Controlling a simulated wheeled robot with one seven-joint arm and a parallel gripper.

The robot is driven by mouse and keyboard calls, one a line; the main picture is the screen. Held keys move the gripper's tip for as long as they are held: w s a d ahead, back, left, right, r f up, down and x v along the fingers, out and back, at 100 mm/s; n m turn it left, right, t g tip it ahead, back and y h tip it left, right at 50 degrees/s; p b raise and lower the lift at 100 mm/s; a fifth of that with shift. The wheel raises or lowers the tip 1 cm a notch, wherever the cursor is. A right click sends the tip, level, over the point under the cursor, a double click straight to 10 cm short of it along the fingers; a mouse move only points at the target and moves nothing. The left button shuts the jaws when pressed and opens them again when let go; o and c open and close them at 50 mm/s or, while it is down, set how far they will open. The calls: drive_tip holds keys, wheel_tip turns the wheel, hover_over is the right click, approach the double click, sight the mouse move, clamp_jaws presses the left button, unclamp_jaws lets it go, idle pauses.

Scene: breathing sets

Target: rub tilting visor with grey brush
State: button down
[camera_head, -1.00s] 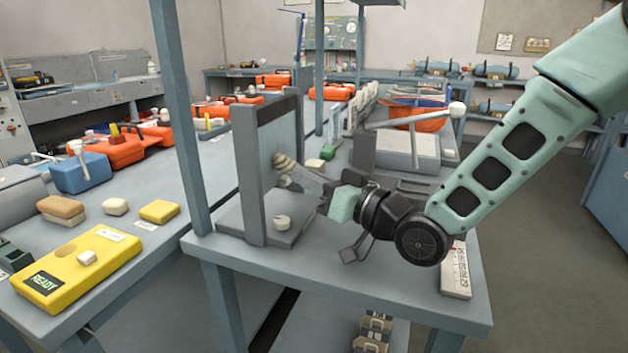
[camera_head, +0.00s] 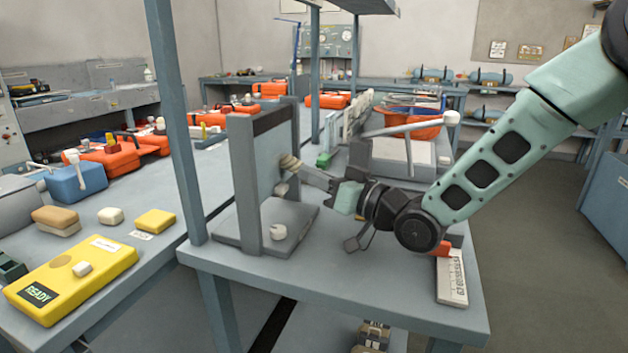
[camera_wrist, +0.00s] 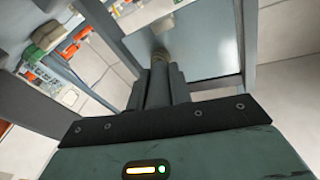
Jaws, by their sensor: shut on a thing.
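The tilting visor (camera_head: 262,172) is a pale clear pane in a grey upright frame, standing on a flat grey base on the near table. My gripper (camera_head: 338,188) is to its right, shut on the handle of the grey brush (camera_head: 316,178). The brush points left, with its ringed, beige-grey head at the right part of the pane; I cannot tell whether it touches. In the wrist view, my gripper's dark fingers (camera_wrist: 160,88) point at the pane (camera_wrist: 195,42).
A white round knob (camera_head: 278,232) sits on the visor's base. A blue-grey post (camera_head: 172,120) rises at the table's left corner. A white-tipped lever (camera_head: 410,128) stands behind my gripper. A white marked strip (camera_head: 452,280) lies at the right edge. The table front is clear.

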drive_tip(key=s, duration=0.1)
drive_tip(key=s+a+b, duration=0.1)
drive_tip(key=s, duration=0.1)
drive_tip(key=s+b, duration=0.1)
drive_tip(key=shift+s+a, duration=0.4)
idle(1.0)
drive_tip(key=s+d, duration=0.2)
drive_tip(key=d, duration=0.3)
drive_tip(key=shift+d+p, duration=0.3)
drive_tip(key=shift+d, duration=0.05)
drive_tip(key=shift+d, duration=0.15)
drive_tip(key=v, duration=0.2)
drive_tip(key=shift+d, duration=0.45)
idle(0.6)
